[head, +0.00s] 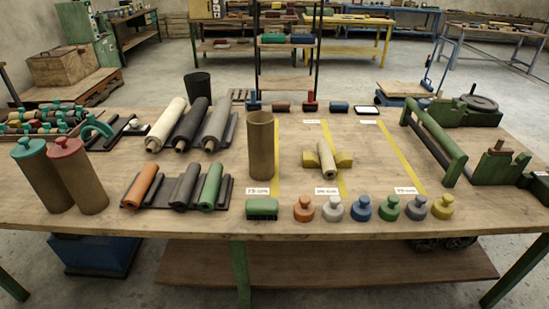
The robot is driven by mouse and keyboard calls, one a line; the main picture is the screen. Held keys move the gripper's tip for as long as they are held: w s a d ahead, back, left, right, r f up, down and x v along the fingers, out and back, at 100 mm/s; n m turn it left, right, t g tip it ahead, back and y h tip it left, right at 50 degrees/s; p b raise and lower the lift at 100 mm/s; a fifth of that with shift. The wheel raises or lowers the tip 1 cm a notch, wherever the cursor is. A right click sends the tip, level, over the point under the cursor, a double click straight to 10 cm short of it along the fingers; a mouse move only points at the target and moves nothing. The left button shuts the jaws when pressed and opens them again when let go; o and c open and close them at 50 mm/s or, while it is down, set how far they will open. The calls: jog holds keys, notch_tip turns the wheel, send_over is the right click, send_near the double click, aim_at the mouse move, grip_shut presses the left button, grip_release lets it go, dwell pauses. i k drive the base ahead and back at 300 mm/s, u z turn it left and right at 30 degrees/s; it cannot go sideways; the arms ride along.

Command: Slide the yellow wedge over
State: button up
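At this size I cannot tell whether both wedges touch the roll. The right wedge lies at a yellow tape line (332,148). My gripper is not in view.
A tall brown tube (260,146) stands left of the wedges. A green frame (436,142) stands to the right. Bare tabletop (378,165) lies right of the wedges, up to another tape line (401,156).

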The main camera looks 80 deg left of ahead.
aim_at(344, 160)
jog(key=u, duration=3.05)
